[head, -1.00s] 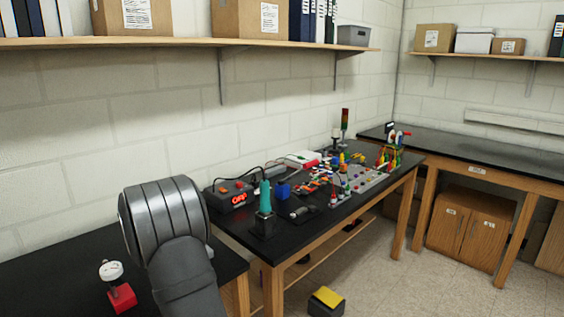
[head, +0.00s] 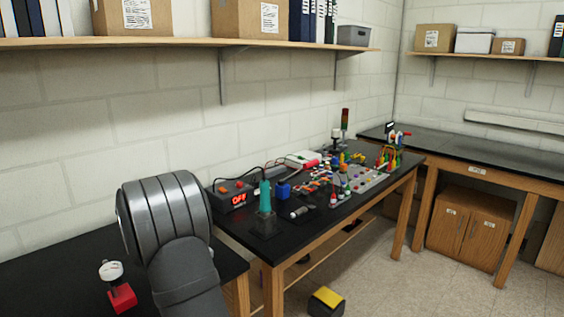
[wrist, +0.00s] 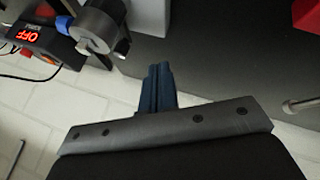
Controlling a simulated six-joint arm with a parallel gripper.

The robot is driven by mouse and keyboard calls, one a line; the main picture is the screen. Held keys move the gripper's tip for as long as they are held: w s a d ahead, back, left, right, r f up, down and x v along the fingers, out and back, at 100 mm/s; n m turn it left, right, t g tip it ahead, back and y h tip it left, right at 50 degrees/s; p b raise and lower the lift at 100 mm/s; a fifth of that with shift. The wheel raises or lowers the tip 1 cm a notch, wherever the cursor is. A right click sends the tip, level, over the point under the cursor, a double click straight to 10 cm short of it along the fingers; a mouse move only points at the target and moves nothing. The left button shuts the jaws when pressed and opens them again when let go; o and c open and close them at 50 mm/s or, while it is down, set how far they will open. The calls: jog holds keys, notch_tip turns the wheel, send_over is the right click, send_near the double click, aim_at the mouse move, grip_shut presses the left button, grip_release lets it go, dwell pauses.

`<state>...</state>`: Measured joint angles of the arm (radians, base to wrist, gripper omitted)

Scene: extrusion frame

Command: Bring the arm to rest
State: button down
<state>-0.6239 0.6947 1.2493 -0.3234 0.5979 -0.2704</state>
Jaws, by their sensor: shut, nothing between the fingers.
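My gripper (wrist: 160,85) shows in the wrist view as two dark blue fingers closed together with nothing between them. It is not visible in the head view, where my grey arm joint and link fill the lower left. A control box (head: 237,197) with a red lit display reading OFF sits at the left end of the middle bench. The same box (wrist: 33,37) shows at the upper left of the wrist view, with a grey metal cylinder (wrist: 92,30) beside it. The fingers are apart from both.
A teal-handled tool (head: 265,196) stands upright on the middle bench (head: 290,240), with small colourful parts to its right. A red block with a white-topped post (head: 121,295) stands left of my arm. A shelf (head: 180,42) overhangs along the wall. A yellow-topped block (head: 327,299) lies on the floor.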

jog(key=r+m, duration=0.1)
jog(key=m, duration=0.3)
jog(key=s+a+r+m, duration=0.1)
jog(key=m, duration=0.3)
jog(key=s+r+m, duration=0.1)
jog(key=m, duration=0.3)
jog(key=shift+s+a+m+t+y, duration=0.2)
jog(key=shift+a+m+t+y, duration=0.1)
jog(key=shift+t, duration=0.1)
dwell(0.3)
